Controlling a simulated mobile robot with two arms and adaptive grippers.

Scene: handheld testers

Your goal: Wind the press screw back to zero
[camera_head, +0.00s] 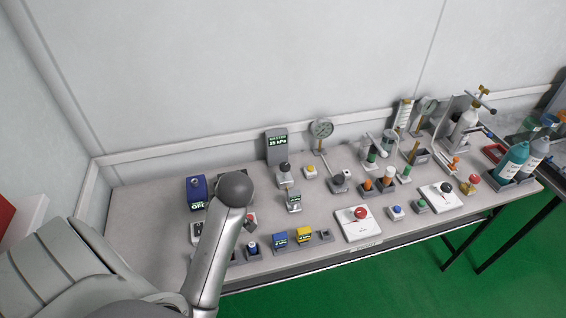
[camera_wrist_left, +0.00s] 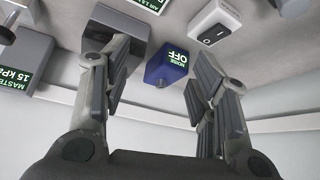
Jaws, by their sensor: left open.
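What looks like the press screw, a T-shaped handle (camera_head: 481,97) on an upright grey frame, stands at the back right of the bench in the head view. Its zero mark is too small to read. My left gripper (camera_wrist_left: 155,68) is open and empty in the left wrist view. A blue box (camera_wrist_left: 167,66) reading OFF shows beyond and between its fingers. In the head view my left arm reaches over the left half of the bench, far from the T-handle, and mostly hides the gripper. My right gripper is not in view.
A grey MASTER display (camera_head: 277,146) reading 15 kPa and a dial gauge (camera_head: 321,129) stand at the back. The blue box (camera_head: 196,189) is at the left. A red-button panel (camera_head: 352,229) is at the front. Bottles (camera_head: 512,160) stand at the right. Small devices crowd the middle.

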